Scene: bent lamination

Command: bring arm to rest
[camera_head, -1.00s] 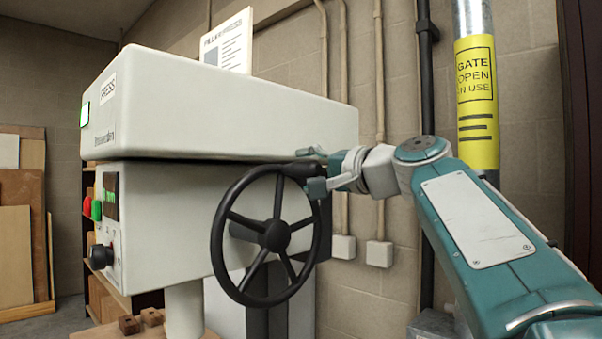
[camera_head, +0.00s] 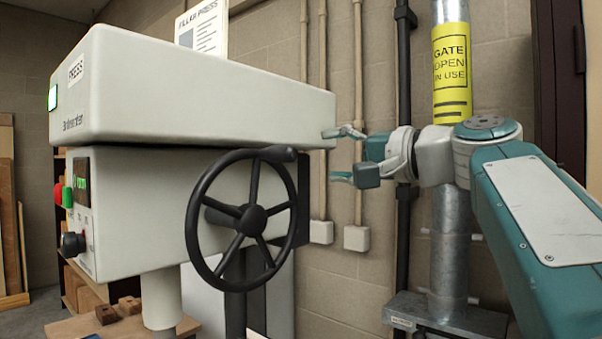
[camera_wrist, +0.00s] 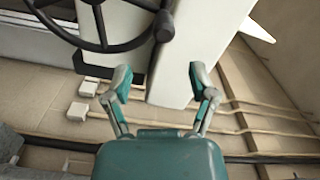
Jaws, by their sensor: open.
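My gripper (camera_head: 343,154) is open and empty in the head view, to the right of the press's handwheel and apart from it. My teal and white arm comes in from the lower right. In the wrist view my gripper (camera_wrist: 157,82) shows two spread fingers with nothing between them. The black handwheel (camera_head: 252,211) stands on the right side of the white press (camera_head: 200,90). The wheel also shows at the top of the wrist view (camera_wrist: 103,47), beyond the fingers. The wheel's knob (camera_head: 283,154) points up and right.
A metal post (camera_head: 449,240) with a yellow gate sign (camera_head: 451,70) stands behind my arm. Pipes run down the block wall to grey boxes (camera_head: 356,238). A dark door frame (camera_head: 563,90) is at the right. Wooden blocks (camera_head: 130,305) lie below the press.

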